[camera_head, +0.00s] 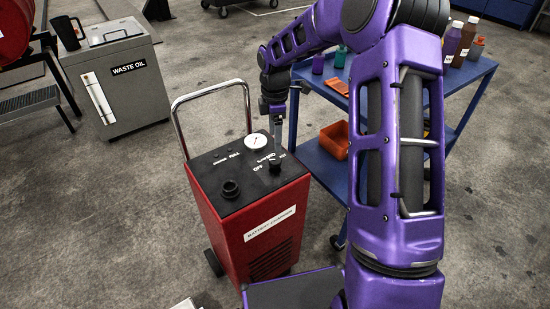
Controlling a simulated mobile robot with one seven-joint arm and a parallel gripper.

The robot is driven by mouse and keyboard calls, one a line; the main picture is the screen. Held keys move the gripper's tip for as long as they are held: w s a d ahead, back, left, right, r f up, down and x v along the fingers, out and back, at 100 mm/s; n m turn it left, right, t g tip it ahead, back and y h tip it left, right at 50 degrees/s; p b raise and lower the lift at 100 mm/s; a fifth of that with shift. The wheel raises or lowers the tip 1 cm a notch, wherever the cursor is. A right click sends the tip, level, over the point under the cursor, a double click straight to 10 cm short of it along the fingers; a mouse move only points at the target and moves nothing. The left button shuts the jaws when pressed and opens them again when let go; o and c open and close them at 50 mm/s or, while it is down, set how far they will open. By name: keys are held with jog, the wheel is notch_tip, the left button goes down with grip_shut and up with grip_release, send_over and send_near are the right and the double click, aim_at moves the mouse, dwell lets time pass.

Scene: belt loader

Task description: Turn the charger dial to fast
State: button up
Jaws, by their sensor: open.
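The red battery charger (250,225) stands on the floor at the centre, with a dark top panel and a chrome handle behind it. Its black dial (274,168) is on the right of the panel. I can read OFF to the dial's left; the other labels are small and partly unreadable. The dial's pointer setting is too small to tell. My gripper (277,146) points down just above the dial, its fingers close over it. The fingers are small in view and open. I cannot tell whether they touch the dial.
A round white gauge (256,141) and a black knob (230,190) are on the same panel. A blue cart (317,163) with bottles and an orange bin (335,140) stands close on the right. A grey waste oil box (128,100) is at back left. The left floor is clear.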

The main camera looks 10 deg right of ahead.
aim_at(275, 160)
notch_tip(275, 160, down, 9)
jog(key=shift+r+b, duration=0.2)
jog(key=shift+b, duration=0.35)
grip_shut()
